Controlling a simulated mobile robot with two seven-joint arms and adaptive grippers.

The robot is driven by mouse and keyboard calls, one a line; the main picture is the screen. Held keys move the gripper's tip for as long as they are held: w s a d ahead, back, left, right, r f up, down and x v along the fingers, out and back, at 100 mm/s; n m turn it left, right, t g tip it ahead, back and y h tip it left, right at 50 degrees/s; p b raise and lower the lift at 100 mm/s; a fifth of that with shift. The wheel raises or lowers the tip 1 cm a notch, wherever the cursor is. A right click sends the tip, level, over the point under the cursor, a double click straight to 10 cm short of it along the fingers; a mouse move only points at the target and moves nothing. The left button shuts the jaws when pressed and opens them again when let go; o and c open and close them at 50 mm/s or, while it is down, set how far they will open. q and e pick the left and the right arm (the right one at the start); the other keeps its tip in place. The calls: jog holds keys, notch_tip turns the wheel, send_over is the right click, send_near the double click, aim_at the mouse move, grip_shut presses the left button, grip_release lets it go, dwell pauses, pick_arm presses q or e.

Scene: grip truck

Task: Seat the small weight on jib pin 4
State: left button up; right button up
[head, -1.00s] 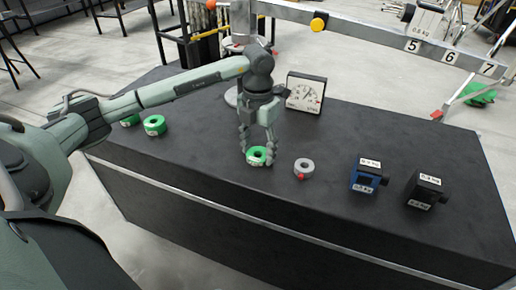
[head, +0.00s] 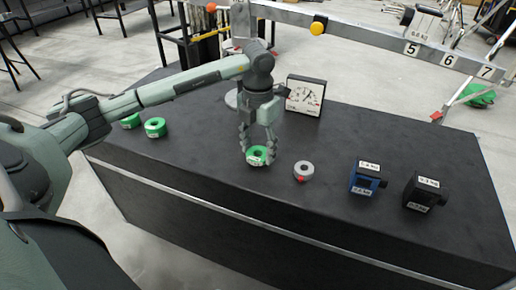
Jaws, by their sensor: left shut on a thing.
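My left gripper (head: 258,152) points straight down and is shut on a green ring weight (head: 257,160) at the middle of the black case top. I cannot tell whether the ring touches the surface. A grey ring weight (head: 304,167) with a red mark lies just right of it. The jib (head: 370,38) is a long grey beam across the top, with number plates 5, 6 and 7 showing towards its right end. Pin 4 cannot be made out. My right gripper is not in view.
Two more green rings (head: 155,127) lie at the left of the case (head: 215,190). A dial gauge (head: 304,95) stands behind the gripper. A blue block (head: 366,178) and a black block (head: 422,191) stand at the right.

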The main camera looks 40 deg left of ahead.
pick_arm(q)
jog(key=shift+r+p, duration=0.4)
jog(key=shift+r, duration=0.35)
jog(key=shift+r+p, duration=0.8)
jog(key=shift+r, duration=1.7)
notch_tip(320, 180, up, 8)
jog(key=shift+f, duration=0.25)
